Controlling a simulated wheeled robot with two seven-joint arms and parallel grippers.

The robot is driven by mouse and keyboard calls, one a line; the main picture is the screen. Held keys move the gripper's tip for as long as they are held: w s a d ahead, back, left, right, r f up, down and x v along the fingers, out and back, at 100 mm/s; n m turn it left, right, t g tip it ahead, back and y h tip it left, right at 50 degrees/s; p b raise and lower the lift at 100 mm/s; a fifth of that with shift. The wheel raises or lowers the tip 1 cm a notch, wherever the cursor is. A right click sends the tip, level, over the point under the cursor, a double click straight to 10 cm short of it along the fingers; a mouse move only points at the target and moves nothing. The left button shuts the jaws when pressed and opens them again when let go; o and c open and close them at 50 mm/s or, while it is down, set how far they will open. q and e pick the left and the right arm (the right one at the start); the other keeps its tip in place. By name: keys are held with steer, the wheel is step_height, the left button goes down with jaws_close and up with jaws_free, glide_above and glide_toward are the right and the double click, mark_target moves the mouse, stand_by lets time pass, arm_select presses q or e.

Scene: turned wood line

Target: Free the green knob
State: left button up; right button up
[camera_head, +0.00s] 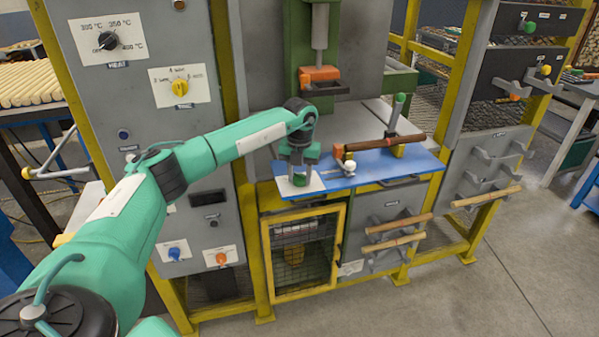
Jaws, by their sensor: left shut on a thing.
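The green knob (299,181) sits on a white plate (314,185) at the left end of the blue board (375,173). My left gripper (298,171) points down over it and is shut on it; the fingers partly hide the knob. My right gripper is not in view.
A dark brown turned rod (385,142) lies across yellow and orange supports on the blue board. A white knob (349,164) and an upright green-tipped lever (396,113) stand nearby. An orange press head (320,75) hangs above. Racks below hold pale rods (396,242).

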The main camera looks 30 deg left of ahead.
mark_target(300, 175)
arm_select(q)
steer(key=shift+r+n, duration=0.1)
steer(key=shift+n, duration=0.7)
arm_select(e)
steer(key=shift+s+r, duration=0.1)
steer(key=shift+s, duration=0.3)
arm_select(q)
steer(key=shift+p, duration=0.3)
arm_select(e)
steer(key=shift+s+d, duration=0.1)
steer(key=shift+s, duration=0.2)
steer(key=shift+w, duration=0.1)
arm_select(q)
steer(key=o, duration=1)
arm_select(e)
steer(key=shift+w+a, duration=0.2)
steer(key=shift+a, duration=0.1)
arm_select(q)
step_height(300, 175, up, 14)
steer(key=b, duration=0.1)
steer(key=shift+b, duration=0.4)
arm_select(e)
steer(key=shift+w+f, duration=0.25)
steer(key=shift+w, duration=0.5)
